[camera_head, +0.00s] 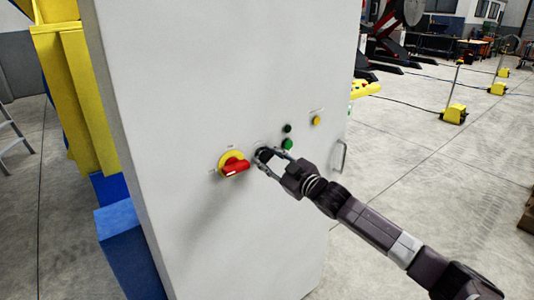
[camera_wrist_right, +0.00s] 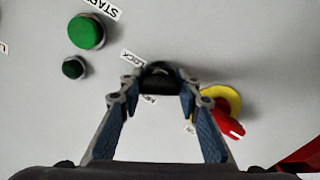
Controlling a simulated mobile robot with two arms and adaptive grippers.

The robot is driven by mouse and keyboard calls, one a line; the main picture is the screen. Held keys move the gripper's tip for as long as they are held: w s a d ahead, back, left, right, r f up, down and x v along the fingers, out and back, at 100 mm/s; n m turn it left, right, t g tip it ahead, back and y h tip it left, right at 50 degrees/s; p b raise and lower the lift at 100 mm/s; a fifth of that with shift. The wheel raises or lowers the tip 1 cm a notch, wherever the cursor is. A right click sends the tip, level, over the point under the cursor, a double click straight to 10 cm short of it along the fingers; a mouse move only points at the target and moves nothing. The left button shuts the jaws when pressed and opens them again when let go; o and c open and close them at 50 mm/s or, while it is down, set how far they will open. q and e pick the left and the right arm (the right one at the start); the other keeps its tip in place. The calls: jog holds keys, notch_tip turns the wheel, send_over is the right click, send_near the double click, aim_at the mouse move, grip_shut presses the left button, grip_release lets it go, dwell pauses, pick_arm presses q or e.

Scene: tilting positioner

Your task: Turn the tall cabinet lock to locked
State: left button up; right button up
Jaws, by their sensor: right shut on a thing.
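The tall grey cabinet (camera_head: 190,90) fills the middle of the head view. Its lock, a small dark round knob (camera_wrist_right: 158,80), sits on the door beside a label reading LOCK (camera_wrist_right: 131,56). My right gripper (camera_head: 268,154) reaches in from the right and is shut on the lock knob. In the right wrist view its two fingers (camera_wrist_right: 158,88) are on either side of the knob and partly cover it. The knob's exact turn angle cannot be read. My left gripper is not in view.
A red rotary switch on a yellow plate (camera_head: 225,156) is just left of the lock, close to my fingers. Green (camera_head: 287,144), dark (camera_head: 287,128) and yellow (camera_head: 316,120) buttons are to the right. A door handle (camera_head: 341,155) is at the cabinet's right edge.

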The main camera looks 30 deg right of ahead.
jog(key=m+p, duration=0.1)
jog(key=m, duration=0.1)
jog(key=shift+r+m, duration=0.1)
jog(key=shift+m, duration=0.3)
jog(key=shift+m+p, duration=0.9)
jog(key=shift+m, duration=0.9)
jog(key=o, duration=1.2)
jog(key=shift+c, duration=0.2)
jog(key=shift+s+f, duration=0.2)
jog(key=shift+s, duration=0.35)
jog(key=s, duration=1.1)
jog(key=shift+d, duration=0.45)
